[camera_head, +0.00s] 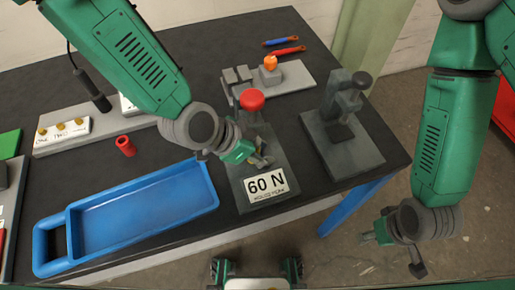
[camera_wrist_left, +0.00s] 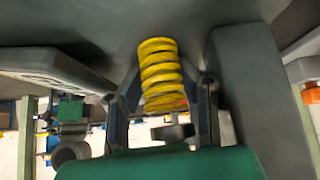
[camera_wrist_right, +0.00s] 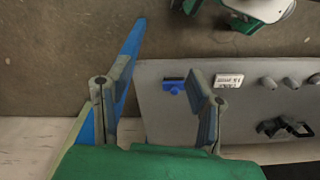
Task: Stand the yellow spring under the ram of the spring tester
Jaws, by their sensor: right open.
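The spring tester stands near the table's front edge, with a red knob (camera_head: 251,99) on top and a "60 N" label (camera_head: 265,185) on its base. My left gripper (camera_head: 262,158) is at the tester, over its base and below the red knob. In the left wrist view the yellow spring (camera_wrist_left: 160,72) sits between the fingers of my left gripper (camera_wrist_left: 162,95), which close on its sides. The spring's far end meets or nearly meets a dark grey surface; I cannot tell which. The ram is not clearly visible. My right gripper (camera_head: 395,245) is open and empty, off the table's right side; its fingers show in the right wrist view (camera_wrist_right: 155,95).
A blue tray (camera_head: 140,208) lies left of the tester, with a red cylinder (camera_head: 126,146) behind it. A second grey fixture (camera_head: 342,125) stands close on the right. Behind are a plate with an orange knob (camera_head: 271,62) and blue and red-handled tools (camera_head: 288,51).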

